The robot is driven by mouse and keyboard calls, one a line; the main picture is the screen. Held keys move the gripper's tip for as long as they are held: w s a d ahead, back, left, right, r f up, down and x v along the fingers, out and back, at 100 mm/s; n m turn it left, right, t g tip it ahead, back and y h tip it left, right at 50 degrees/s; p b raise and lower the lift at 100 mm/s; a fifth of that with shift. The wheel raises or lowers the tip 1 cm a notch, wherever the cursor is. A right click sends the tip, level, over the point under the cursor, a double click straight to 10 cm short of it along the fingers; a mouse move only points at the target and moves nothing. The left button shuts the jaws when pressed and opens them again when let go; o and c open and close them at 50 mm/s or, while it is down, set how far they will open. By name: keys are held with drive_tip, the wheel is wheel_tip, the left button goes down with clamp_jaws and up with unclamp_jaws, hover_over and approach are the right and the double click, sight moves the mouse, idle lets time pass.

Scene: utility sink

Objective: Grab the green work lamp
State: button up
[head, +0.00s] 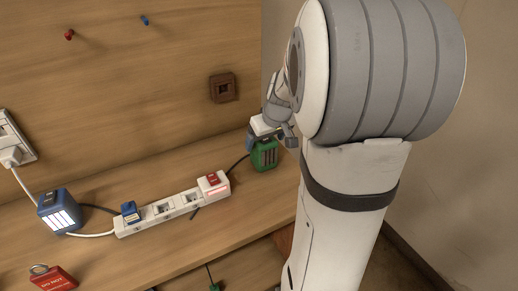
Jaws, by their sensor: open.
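The green work lamp (264,156) stands on the wooden bench beside the wall, at the right end of the power strip in the head view. My gripper (272,135) is open, right at the top of the lamp. My arm and gripper hide part of the lamp's upper right side. I cannot tell whether the fingers touch it.
A blue lamp (60,213) with a lit panel stands at the left. A white power strip (173,211) with blue and red plugs lies between the lamps, with cables around it. A red lockout padlock (53,279) lies at the front left. My arm fills the right side.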

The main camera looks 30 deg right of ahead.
drive_tip(key=x, duration=0.4)
drive_tip(key=shift+a, duration=0.1)
drive_tip(key=shift+c, duration=0.5)
drive_tip(key=c, duration=1.3)
